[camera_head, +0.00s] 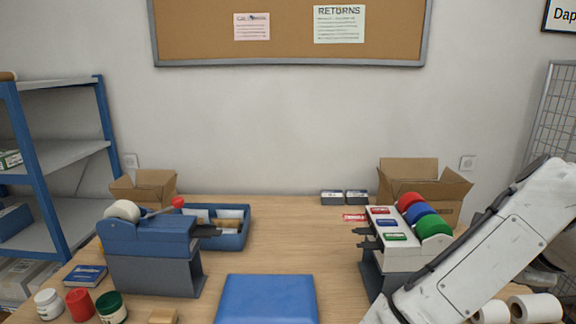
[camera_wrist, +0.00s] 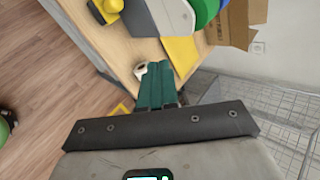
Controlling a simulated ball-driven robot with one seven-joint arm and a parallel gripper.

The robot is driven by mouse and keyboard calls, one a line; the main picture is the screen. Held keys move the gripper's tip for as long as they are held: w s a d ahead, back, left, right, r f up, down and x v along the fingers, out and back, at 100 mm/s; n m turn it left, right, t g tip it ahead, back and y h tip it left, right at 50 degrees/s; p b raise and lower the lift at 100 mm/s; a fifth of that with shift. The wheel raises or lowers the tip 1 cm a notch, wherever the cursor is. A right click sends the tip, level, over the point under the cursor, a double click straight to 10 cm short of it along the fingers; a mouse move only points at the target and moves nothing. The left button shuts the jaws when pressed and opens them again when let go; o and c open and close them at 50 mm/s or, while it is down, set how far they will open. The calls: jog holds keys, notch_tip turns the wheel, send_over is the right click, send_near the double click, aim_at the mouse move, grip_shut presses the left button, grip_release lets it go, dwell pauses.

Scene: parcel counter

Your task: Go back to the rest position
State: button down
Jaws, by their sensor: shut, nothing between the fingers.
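My gripper (camera_wrist: 158,72) shows in the wrist view as two teal fingers side by side, shut with nothing between them. It is near the edge of the wooden counter (camera_wrist: 115,55), and a white roll (camera_wrist: 140,70) shows just beyond the fingertips. In the head view my white arm crosses the lower right, and its gripper end is out of frame. The counter (camera_head: 290,235) also fills the lower middle of the head view.
A label dispenser with coloured rolls (camera_head: 418,215) stands beside my arm. A blue tape dispenser (camera_head: 150,255), a blue pad (camera_head: 265,298) and several jars (camera_head: 78,304) are on the counter. Open cartons (camera_head: 425,175) stand at the back. In the wrist view, wire mesh (camera_wrist: 285,115) lies to the right.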

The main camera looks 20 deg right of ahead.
jog(key=s+a+f+n+g, duration=0.2)
jog(key=s+f+n, duration=0.1)
jog(key=f+n, duration=0.55)
jog(key=s+a+f+n+g, duration=0.1)
jog(key=s+a+f+n, duration=0.15)
jog(key=f+n, duration=0.6)
jog(key=s+a+f+n+g+y, duration=0.1)
jog(key=s+a+f+n+g, duration=0.1)
jog(key=s+a+f, duration=0.5)
jog(key=s+a+f+n+g+y, duration=0.2)
jog(key=s+a+f+n, duration=0.2)
jog(key=s+f, duration=0.7)
jog(key=a, duration=0.2)
jog(key=shift+s+a+f+n, duration=0.15)
jog(key=shift+a+n, duration=0.15)
jog(key=shift+a, duration=0.05)
